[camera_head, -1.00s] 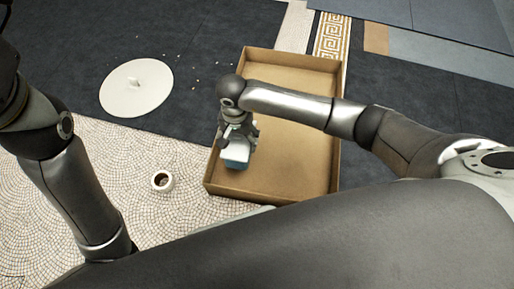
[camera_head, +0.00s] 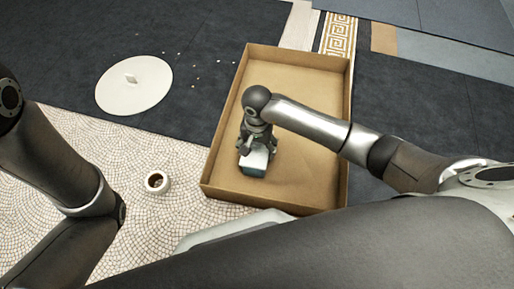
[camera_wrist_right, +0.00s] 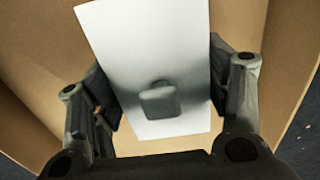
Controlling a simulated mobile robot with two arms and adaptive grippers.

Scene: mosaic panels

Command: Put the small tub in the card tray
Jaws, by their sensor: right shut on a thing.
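The small tub (camera_head: 254,168) is a blue-grey box with a flat white top. In the right wrist view its white top (camera_wrist_right: 150,50) is a rectangle with a grey knob on it. My right gripper (camera_head: 257,146) is shut on the tub from above, with a finger on each side in the wrist view (camera_wrist_right: 166,100). The card tray (camera_head: 305,185) is a shallow brown cardboard box. The tub is inside its walls, in the near left part; I cannot tell whether it touches the floor. My left gripper is out of view.
A small round white pot (camera_head: 157,182) with dark brown contents stands on the pebbled mosaic floor left of the tray. A pale disc with a handle (camera_head: 134,86) lies on the dark tiles, with several small chips near it.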

